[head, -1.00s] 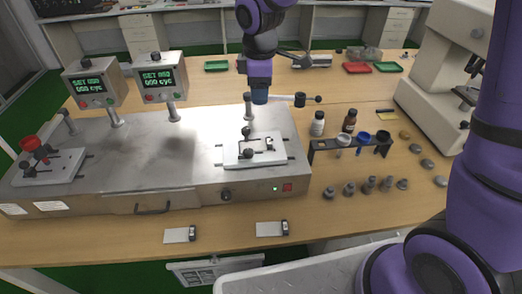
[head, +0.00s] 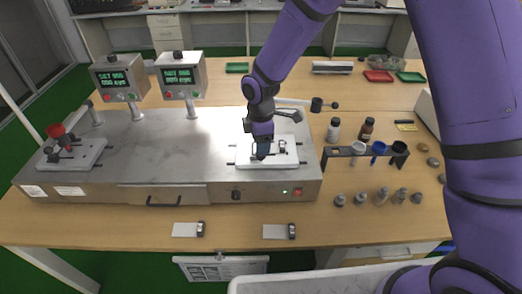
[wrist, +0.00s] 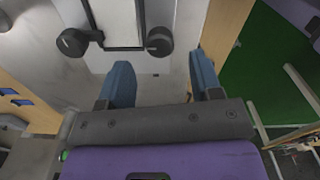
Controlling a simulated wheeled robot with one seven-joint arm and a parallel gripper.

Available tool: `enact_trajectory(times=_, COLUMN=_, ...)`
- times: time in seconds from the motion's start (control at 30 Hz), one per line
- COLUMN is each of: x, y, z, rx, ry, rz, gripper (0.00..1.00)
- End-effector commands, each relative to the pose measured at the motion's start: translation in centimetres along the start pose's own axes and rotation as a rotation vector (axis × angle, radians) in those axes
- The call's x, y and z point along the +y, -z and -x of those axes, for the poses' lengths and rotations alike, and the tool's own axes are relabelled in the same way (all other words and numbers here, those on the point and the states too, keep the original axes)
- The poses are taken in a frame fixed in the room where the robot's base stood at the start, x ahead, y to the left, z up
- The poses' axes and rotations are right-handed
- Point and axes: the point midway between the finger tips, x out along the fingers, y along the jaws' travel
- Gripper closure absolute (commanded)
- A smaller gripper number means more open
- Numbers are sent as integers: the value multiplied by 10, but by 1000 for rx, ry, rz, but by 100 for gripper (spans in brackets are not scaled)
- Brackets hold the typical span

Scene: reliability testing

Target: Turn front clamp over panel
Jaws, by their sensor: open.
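The white test plate (head: 290,158) sits on the right end of the steel bench unit, with a small dark-ended panel (head: 282,147) on it. My gripper (head: 262,152) points down over the plate's left part and hides the clamps there. In the wrist view, the pale panel (wrist: 115,18) lies between two round black clamp knobs. The right knob, seemingly the front clamp (wrist: 158,41), is just beyond and between my open blue fingertips (wrist: 162,72). The other clamp knob (wrist: 72,42) is left of the fingers. I see no contact with either knob.
A second fixture with a red knob (head: 56,130) stands at the far left. Two counter boxes (head: 182,78) stand on posts behind. Bottles (head: 334,130) and a cup rack (head: 338,152) are close on the right. Two small panels (head: 275,232) lie on the front table strip.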

Motion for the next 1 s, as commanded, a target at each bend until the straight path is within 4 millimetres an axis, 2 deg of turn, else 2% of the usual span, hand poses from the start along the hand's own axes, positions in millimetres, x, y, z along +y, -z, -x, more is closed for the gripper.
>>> enact_trajectory(times=0.1, x=-1, y=0, z=-19, rx=-1, ry=2, rz=1, gripper=41)
enact_trajectory(times=0.3, x=0, y=0, z=-36, rx=-1, ry=1, rz=0, gripper=41)
enact_trajectory(times=0.67, x=0, y=0, z=-40, rx=-1, ry=0, rz=0, gripper=41)
enact_trajectory(times=0.87, x=0, y=0, z=-40, rx=-1, ry=0, rz=-1, gripper=87)
enact_trajectory(times=0.9, x=0, y=0, z=-40, rx=-1, ry=0, rz=-1, gripper=90)
enact_trajectory(times=1.0, x=0, y=0, z=-40, rx=-1, ry=0, rz=-2, gripper=90)
